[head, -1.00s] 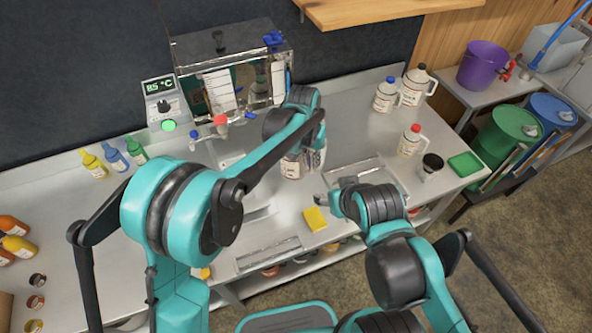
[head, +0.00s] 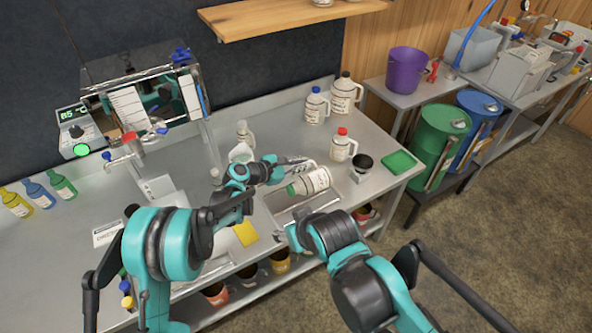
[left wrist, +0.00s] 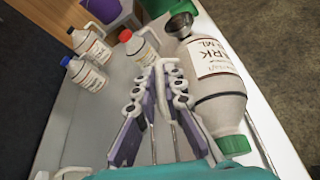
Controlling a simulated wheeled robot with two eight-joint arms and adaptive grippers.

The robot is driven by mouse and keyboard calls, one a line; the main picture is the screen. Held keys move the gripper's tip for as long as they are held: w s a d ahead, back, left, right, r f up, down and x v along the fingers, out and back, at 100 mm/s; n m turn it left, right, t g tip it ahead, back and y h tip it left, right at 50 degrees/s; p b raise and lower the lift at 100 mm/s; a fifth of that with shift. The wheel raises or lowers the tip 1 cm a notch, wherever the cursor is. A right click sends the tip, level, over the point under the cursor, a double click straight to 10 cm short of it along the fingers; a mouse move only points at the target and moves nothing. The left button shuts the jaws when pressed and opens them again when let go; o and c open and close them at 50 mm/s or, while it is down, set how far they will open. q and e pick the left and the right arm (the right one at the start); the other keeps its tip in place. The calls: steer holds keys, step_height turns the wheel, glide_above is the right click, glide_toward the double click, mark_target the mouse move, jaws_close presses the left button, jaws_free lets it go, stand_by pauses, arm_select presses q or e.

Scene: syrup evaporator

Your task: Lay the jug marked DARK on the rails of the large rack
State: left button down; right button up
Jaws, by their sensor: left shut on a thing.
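The white DARK jug (head: 314,181) has a green cap and lies on its side in my left gripper (head: 297,163). In the left wrist view, its label (left wrist: 210,58) reads "ARK", partly cut off, and its cap points toward the camera. My left gripper (left wrist: 165,80) is shut on its handle. A metal rack with rails (head: 335,200) is on the counter below the jug; I cannot tell if they touch. My right gripper is at the rack's front left, its fingers mostly hidden by my own arm.
Jugs with red (head: 342,146), blue (head: 316,106) and black caps (head: 345,95) stand behind. A dark-topped cup (head: 361,167) and green tray (head: 399,162) are to the right. A yellow sponge (head: 245,233) lies at the left. A shelf (head: 290,15) hangs above.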

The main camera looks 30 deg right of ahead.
arm_select(q)
steer(key=shift+d, duration=0.15)
steer(key=shift+f+b, duration=0.4)
steer(key=shift+f, duration=0.3)
steer(key=shift+f+b, duration=2.35)
steer(key=shift+f, duration=1.65)
